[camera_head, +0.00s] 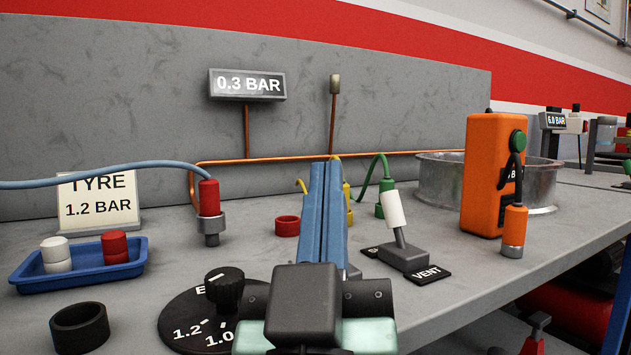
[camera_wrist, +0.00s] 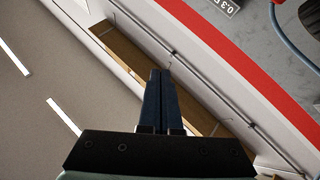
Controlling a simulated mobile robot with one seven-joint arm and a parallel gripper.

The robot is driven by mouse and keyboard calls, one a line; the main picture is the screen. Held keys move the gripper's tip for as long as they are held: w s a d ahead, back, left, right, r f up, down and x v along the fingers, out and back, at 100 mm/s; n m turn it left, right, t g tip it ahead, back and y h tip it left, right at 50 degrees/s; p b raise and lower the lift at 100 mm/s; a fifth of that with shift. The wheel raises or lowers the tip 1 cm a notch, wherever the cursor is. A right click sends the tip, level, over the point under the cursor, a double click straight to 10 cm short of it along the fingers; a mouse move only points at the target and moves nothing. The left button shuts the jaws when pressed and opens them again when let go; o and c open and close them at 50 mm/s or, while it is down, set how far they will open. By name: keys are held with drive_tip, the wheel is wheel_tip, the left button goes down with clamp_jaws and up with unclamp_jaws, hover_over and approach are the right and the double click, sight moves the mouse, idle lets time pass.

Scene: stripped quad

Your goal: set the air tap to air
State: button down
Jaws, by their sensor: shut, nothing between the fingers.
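A lever switch with a white handle (camera_head: 394,209) stands on a grey base (camera_head: 403,258), right of my gripper. The handle leans up and left, away from a black VENT plate (camera_head: 428,274) on the right. Another black plate (camera_head: 372,252) on the left reads only "S…", partly hidden. I see no label reading AIR. My gripper (camera_head: 327,163) has its blue fingers pressed together, pointing away over the bench, empty and apart from the lever. In the wrist view the shut fingers (camera_wrist: 160,72) show against wall and floor; no lever is visible there.
A black dial (camera_head: 225,290) is partly covered by my gripper. A red plug (camera_head: 208,198) with blue hose and a blue tray (camera_head: 80,265) stand left. A tall orange box (camera_head: 490,175) stands right of the lever. A gauge (camera_head: 248,85) reads 0.3 BAR.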

drive_tip(key=w+a+n+g+p, duration=0.4)
drive_tip(key=w+n+g+p, duration=0.5)
drive_tip(key=p, duration=1.8)
drive_tip(key=s+f+n+p, duration=0.1)
drive_tip(key=s+n+p, duration=0.1)
drive_tip(key=p, duration=0.3)
drive_tip(key=s+f+n+g+h+p, duration=0.1)
drive_tip(key=n+p, duration=0.2)
drive_tip(key=p, duration=0.3)
drive_tip(key=s+a+f+n+g+p, duration=0.1)
drive_tip(key=s+n+p, duration=0.1)
drive_tip(key=p, duration=0.3)
drive_tip(key=shift+s+n+h+p, duration=0.3)
drive_tip(key=shift+s+n+p, duration=0.1)
drive_tip(key=shift+n, duration=0.3)
drive_tip(key=shift+f, duration=0.1)
drive_tip(key=shift+w, duration=0.1)
drive_tip(key=b+x, duration=0.1)
drive_tip(key=x, duration=0.9)
drive_tip(key=shift+d+f, duration=0.1)
drive_tip(key=shift+f+b, duration=0.15)
drive_tip(key=shift+b, duration=0.25)
drive_tip(key=shift+s, duration=0.25)
